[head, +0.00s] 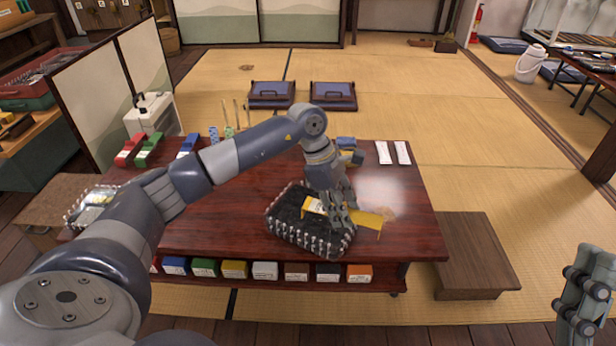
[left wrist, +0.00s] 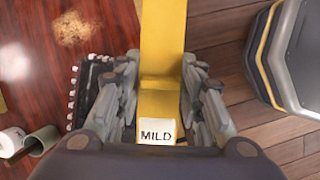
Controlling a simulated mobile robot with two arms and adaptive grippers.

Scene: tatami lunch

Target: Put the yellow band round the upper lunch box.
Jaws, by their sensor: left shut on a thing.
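The yellow band (head: 367,222) is a strip with a white label reading MILD. My left gripper (head: 340,218) is shut on it, over the near middle of the table. In the left wrist view the band (left wrist: 161,60) runs straight between the fingers, its label at the near end. A black box-like thing with pale studs along its edges (head: 290,228) is just below and left of the gripper; I cannot tell if they touch. A small blue and yellow item (head: 346,143) is partly hidden behind my left arm. I cannot tell which thing is the upper lunch box. My right gripper (head: 584,300) is at the lower right.
Coloured boxes (head: 160,150) stand at the back left. A clear-looking container (head: 97,198) is at the left edge. Several boxes fill the shelf below.

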